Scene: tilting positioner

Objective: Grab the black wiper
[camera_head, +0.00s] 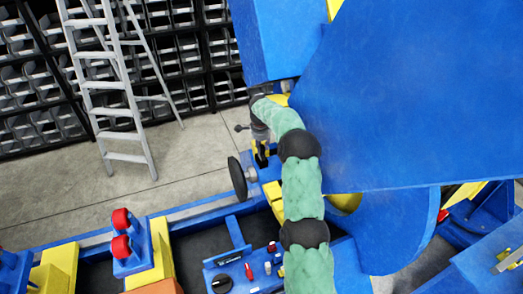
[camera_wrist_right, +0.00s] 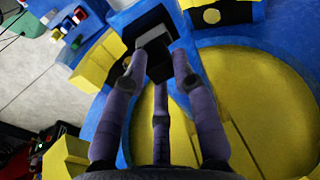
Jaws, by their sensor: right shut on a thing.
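The black wiper (camera_wrist_right: 158,66) shows in the right wrist view as a dark block between my fingertips, with a grey face at its far end. My right gripper (camera_wrist_right: 159,66) is shut on it, with a finger on each side and a third finger below. In the head view my right gripper (camera_head: 262,155) is small and points down beside the blue machine frame. The wiper cannot be made out clearly there. My left gripper is not in view.
A large blue panel (camera_head: 430,90) stands close right of my arm. A black handwheel (camera_head: 237,179) is just left of the gripper. A ladder (camera_head: 115,85) stands by bin shelves (camera_head: 180,60); the floor (camera_head: 185,160) between is clear.

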